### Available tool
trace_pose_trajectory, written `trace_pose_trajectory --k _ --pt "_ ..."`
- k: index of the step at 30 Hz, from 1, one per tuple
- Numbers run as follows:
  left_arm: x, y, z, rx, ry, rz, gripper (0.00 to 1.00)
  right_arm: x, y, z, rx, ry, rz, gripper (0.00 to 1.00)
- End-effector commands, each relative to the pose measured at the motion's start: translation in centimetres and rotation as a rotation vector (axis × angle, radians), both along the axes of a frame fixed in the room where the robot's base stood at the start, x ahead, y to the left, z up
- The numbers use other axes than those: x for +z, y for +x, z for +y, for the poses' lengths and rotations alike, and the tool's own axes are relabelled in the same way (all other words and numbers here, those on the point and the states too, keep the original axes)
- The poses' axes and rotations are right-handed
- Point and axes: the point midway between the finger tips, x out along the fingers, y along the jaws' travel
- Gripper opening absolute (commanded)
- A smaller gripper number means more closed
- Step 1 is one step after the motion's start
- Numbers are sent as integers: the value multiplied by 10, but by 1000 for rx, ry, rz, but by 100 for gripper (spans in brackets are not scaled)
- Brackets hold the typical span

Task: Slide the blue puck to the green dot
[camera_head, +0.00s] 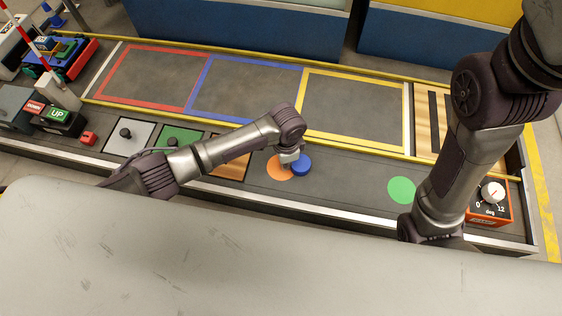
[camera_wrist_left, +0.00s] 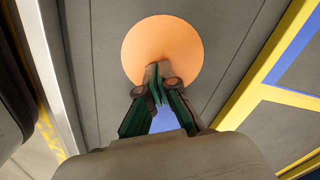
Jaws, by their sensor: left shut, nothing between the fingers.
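The blue puck (camera_head: 301,165) lies on the dark bench, at the right edge of the orange dot (camera_head: 278,168). The green dot (camera_head: 401,190) is bare, well to the right of the puck. My left gripper (camera_head: 289,156) is shut and empty, low over the orange dot and just left of the puck. I cannot tell whether it touches the puck. In the left wrist view the closed fingertips (camera_wrist_left: 159,80) show against the orange dot (camera_wrist_left: 160,45). A small part of the blue puck (camera_wrist_left: 164,122) shows between the fingers. My right gripper is out of view.
Between the puck and the green dot the bench surface is clear. An orange dial box (camera_head: 489,205) stands right of the green dot, behind my right arm. Knobbed panels (camera_head: 126,139) lie to the left. A yellow rail (camera_head: 362,146) runs behind the puck.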

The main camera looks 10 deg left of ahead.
Motion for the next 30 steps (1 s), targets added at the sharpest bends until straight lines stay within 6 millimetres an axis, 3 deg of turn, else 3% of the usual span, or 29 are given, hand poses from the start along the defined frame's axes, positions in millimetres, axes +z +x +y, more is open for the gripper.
trace_pose_trajectory --k 30 --pt "0 -2 -52 -1 -1 0 0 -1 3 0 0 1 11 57"
